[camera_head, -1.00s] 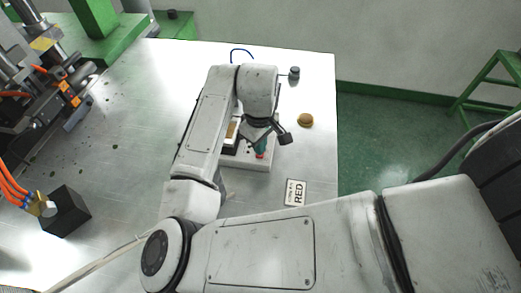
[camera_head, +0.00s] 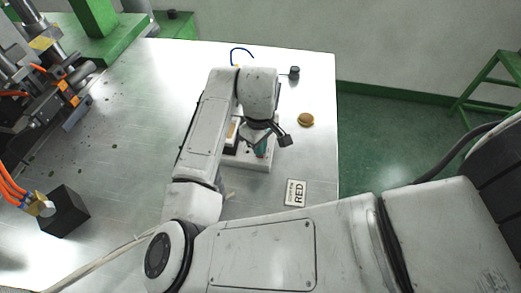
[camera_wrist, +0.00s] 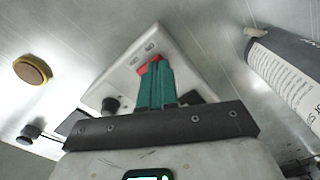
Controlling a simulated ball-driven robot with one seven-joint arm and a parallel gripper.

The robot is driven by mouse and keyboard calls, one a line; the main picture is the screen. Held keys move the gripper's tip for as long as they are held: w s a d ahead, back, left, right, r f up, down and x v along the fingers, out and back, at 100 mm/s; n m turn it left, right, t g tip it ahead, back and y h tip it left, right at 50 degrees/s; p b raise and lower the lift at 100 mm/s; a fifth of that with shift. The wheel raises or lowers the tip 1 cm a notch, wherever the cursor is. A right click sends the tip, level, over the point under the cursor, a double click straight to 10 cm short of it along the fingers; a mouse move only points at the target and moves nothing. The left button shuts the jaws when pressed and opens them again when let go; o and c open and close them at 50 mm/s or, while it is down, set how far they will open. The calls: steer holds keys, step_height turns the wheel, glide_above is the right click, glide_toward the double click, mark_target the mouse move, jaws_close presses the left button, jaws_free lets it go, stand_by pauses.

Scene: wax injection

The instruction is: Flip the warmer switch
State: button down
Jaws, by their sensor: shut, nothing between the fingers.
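The warmer (camera_head: 258,165) is a pale box under my arm in the head view. In the wrist view its white panel (camera_wrist: 165,37) shows small markings and a black knob (camera_wrist: 110,105). A red switch (camera_wrist: 143,69) sits on the panel at my fingertips. My gripper (camera_wrist: 155,64) has teal fingers, pressed together with nothing between them. The tips overlap part of the switch; whether they touch it, I cannot tell. In the head view my gripper (camera_head: 262,153) is over the warmer's front right part, and the switch is hidden. The switch's position cannot be read.
A round brown-gold piece (camera_head: 306,120) and a dark small knob-like item (camera_head: 294,72) lie to the right. A card reading RED (camera_head: 296,193) is near the front. A black block (camera_head: 64,212) stands at left. A printed cylinder (camera_wrist: 285,75) is beside the warmer.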

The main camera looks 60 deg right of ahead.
steer(key=shift+f, duration=0.55)
steer(key=shift+r, duration=0.1)
step_height(320, 180, up, 7)
steer(key=p, duration=0.6)
steer(key=shift+p, duration=0.3)
steer(key=shift+s, duration=0.1)
stand_by(0.8)
